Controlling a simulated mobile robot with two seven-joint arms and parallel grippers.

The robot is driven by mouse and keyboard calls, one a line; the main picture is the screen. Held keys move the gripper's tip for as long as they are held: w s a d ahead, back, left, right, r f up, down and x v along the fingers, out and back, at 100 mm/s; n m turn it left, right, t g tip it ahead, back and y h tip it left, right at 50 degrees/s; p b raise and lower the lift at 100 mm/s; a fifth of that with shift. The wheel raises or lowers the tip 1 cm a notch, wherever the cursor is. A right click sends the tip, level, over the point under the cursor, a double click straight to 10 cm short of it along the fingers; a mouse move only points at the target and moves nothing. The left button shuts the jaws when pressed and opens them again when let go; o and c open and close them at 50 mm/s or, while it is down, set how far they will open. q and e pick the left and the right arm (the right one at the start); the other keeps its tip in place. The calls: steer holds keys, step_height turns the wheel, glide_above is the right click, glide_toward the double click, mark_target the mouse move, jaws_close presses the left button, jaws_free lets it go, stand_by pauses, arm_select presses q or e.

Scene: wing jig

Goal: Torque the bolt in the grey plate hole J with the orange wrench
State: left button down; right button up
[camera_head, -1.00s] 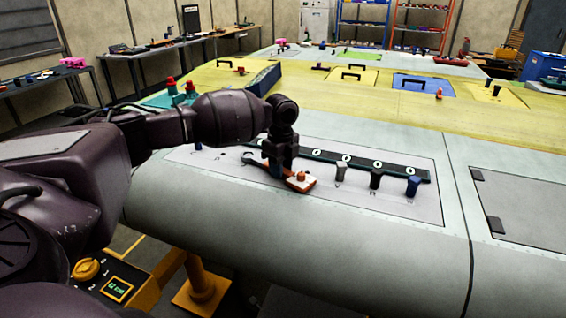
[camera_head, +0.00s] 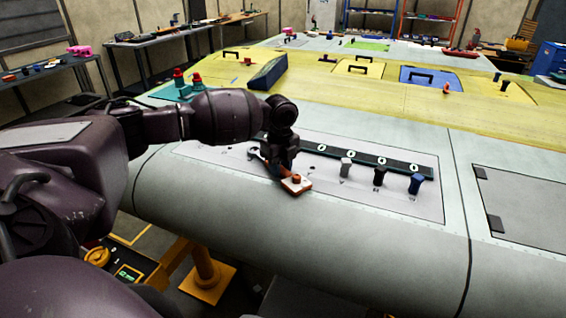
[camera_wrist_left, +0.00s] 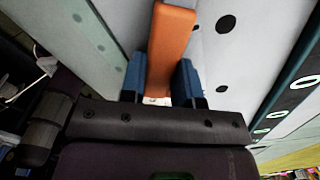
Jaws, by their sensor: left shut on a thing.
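My left gripper (camera_head: 281,166) is shut on the orange wrench (camera_head: 294,182), low over the grey plate (camera_head: 420,205) on the wing's front. In the left wrist view the orange handle (camera_wrist_left: 172,45) stands between the blue fingers (camera_wrist_left: 161,80). Dark holes show in the plate there. Hole J and its bolt cannot be made out; the arm and wrench cover that part. My right gripper is not in view.
A white-grey post (camera_head: 346,166), a black one (camera_head: 379,176) and a blue one (camera_head: 416,183) stand on the plate to the right. A dark strip (camera_head: 400,165) with pale rings runs behind them. Yellow panels with handles lie beyond.

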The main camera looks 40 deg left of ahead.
mark_target(266, 179)
arm_select(q)
steer(key=shift+s+a+r+m+p, duration=0.15)
steer(key=shift+s+a+m+p, duration=0.1)
steer(key=shift+s+m+p, duration=0.35)
steer(key=shift+s, duration=0.2)
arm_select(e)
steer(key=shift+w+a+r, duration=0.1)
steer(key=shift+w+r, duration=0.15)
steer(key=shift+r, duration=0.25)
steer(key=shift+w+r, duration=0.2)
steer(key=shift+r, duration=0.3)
arm_select(q)
steer(key=shift+s+a+m, duration=0.35)
steer(key=shift+s+m, duration=0.2)
steer(key=shift+m, duration=0.1)
steer(key=shift+s+a+m, duration=0.3)
steer(key=shift+s+m, duration=0.25)
steer(key=shift+m, duration=0.1)
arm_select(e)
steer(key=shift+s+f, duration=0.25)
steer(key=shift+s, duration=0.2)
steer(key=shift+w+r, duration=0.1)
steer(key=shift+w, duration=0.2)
